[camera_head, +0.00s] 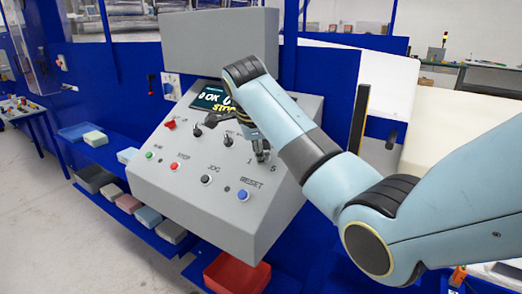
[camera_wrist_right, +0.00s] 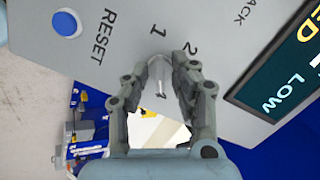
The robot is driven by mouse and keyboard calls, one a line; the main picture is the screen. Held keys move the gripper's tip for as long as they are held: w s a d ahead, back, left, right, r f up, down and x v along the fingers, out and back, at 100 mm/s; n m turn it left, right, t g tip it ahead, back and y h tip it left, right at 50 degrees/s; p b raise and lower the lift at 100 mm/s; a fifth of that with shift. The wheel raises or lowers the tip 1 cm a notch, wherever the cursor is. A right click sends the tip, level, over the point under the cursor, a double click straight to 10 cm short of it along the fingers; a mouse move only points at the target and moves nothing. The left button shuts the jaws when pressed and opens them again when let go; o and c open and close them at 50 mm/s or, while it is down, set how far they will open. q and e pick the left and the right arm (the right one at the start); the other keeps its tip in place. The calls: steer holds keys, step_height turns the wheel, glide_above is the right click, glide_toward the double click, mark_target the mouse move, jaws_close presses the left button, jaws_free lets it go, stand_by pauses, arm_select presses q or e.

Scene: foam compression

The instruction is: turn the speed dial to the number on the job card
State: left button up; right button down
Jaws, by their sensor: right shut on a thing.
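My right gripper (camera_head: 257,143) reaches the right part of the grey sloped control panel (camera_head: 155,190). In the right wrist view its two fingers (camera_wrist_right: 160,66) are closed around the pale speed dial (camera_wrist_right: 158,73), one finger on each side. The digits 1 and 2 are printed beside it, with further marks partly hidden. In the head view the gripper mostly hides the dial, and the digits 1 and 5 show below it. Where the dial points cannot be told. I cannot make out a job card. My left gripper is not in view.
The screen (camera_head: 213,98) is partly hidden by my right arm; it also shows in the right wrist view (camera_wrist_right: 280,88), reading LOW. A blue RESET button (camera_head: 243,195), a black JOG button (camera_head: 206,180) and two black switches sit near the dial. A red bin (camera_head: 237,272) stands below.

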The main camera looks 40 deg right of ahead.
steer(key=c, duration=1.4)
jaws_free()
steer(key=shift+r, duration=0.1)
steer(key=v, duration=1.1)
steer(key=shift+s+a+r, duration=0.1)
steer(key=shift+a+r, duration=0.05)
steer(key=shift+r, duration=0.2)
